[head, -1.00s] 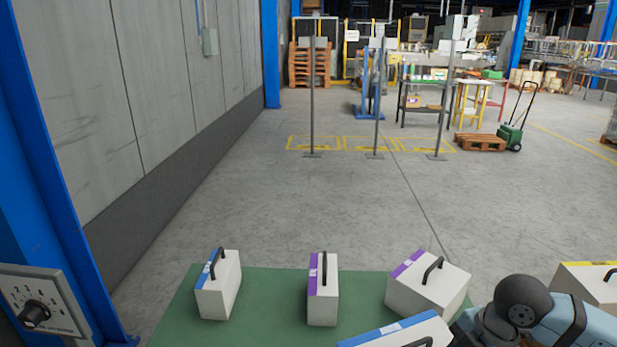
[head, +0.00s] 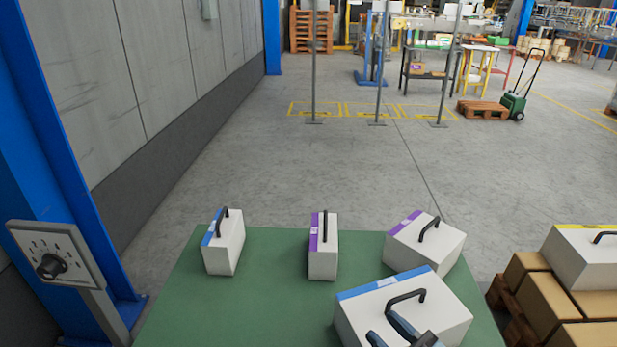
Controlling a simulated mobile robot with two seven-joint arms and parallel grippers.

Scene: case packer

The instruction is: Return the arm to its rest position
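My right gripper (head: 381,325) shows at the bottom edge, over the near white case with a blue stripe (head: 440,312). Its two dark fingers are apart, with nothing seen between them. They are on the near side of the case's black handle (head: 406,296); I cannot tell whether they touch the case. The rest of the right arm is mostly out of the picture. My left gripper is not in view.
The green table (head: 275,320) also holds a blue-striped case (head: 224,252) and two purple-striped cases (head: 325,259) (head: 428,250). A yellow-striped case (head: 585,262) sits on brown boxes (head: 552,305) at right. A control box (head: 54,258) stands left.

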